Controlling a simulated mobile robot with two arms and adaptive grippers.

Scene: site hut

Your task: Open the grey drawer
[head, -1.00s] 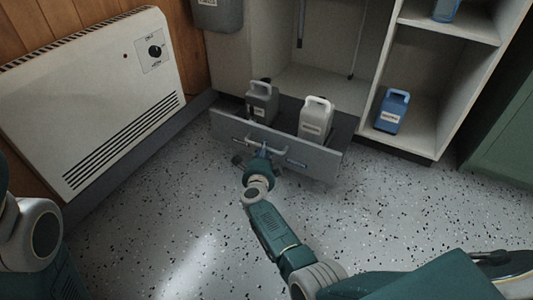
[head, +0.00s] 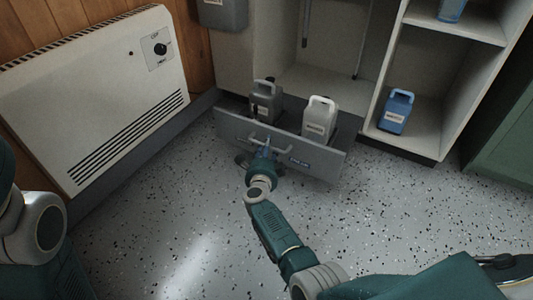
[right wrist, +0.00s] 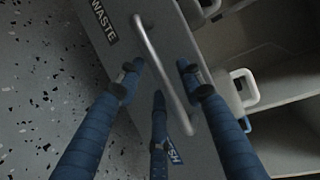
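The grey drawer (head: 322,165) stands pulled out at the bottom of the pale cabinet. A dark grey jug (head: 264,103) and a whitish jug (head: 317,125) stand in it. Its metal bar handle also shows in the right wrist view (right wrist: 160,62), between a "WASTE" label and a partly hidden blue label. My right gripper (head: 264,148) is at the handle. In the right wrist view its blue fingers (right wrist: 158,72) are spread, with the bar passing between them and gaps visible. Exact contact is hard to tell. My left gripper is outside both views.
A white heater (head: 100,95) stands by the wood wall at left. A blue jug (head: 395,111) sits in the open cabinet bay right of the drawer. A green unit (head: 505,135) is at far right. The speckled floor (head: 160,235) before the drawer is clear apart from my arm.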

